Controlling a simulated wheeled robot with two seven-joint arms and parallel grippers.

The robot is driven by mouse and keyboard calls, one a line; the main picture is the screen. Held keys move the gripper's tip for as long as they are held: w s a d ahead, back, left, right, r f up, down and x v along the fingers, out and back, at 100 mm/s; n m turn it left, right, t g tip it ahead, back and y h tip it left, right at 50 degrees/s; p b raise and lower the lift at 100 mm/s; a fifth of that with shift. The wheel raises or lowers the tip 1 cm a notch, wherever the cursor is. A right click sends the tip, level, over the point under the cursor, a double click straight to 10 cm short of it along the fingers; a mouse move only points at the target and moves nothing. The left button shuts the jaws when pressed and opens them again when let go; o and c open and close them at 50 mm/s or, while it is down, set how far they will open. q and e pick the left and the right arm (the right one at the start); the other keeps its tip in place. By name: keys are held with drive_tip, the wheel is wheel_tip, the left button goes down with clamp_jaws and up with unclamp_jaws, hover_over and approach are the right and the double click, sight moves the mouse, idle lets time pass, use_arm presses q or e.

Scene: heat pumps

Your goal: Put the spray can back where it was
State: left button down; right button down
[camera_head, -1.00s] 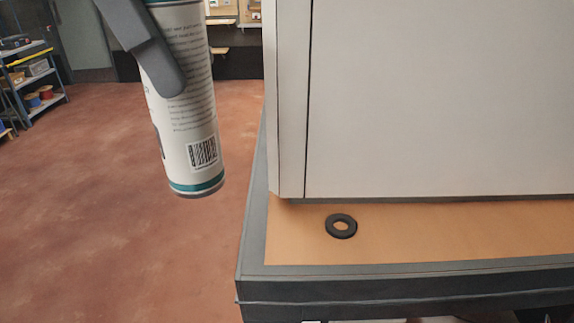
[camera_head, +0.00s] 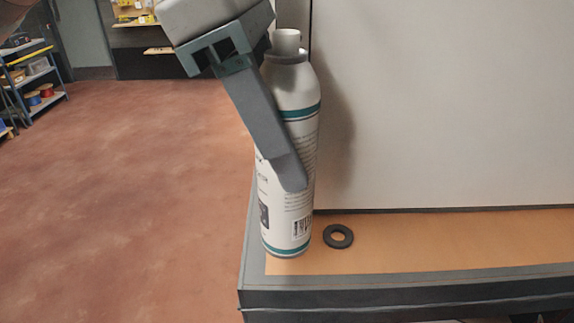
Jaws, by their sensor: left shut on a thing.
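The spray can (camera_head: 297,98) is white with teal bands, a white cap and a barcode near its base. It is nearly upright at the left front corner of the workbench (camera_head: 420,245), just left of a black ring. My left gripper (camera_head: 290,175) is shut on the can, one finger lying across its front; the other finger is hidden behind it. The can's base appears at or just above the bench top; I cannot tell if it touches. My right gripper is not in view.
The black ring (camera_head: 338,236) lies flat on the bench close to the can. A large light grey cabinet (camera_head: 450,100) stands just behind them. The bench's dark front edge (camera_head: 400,293) is near. Shelves (camera_head: 35,80) stand far left, with open floor (camera_head: 130,200) between.

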use_arm(q)
wheel_tip(320, 180, down, 4)
drive_tip(key=shift+p, duration=0.85)
drive_tip(key=shift+f, duration=0.1)
drive_tip(key=c, duration=0.9)
unclamp_jaws()
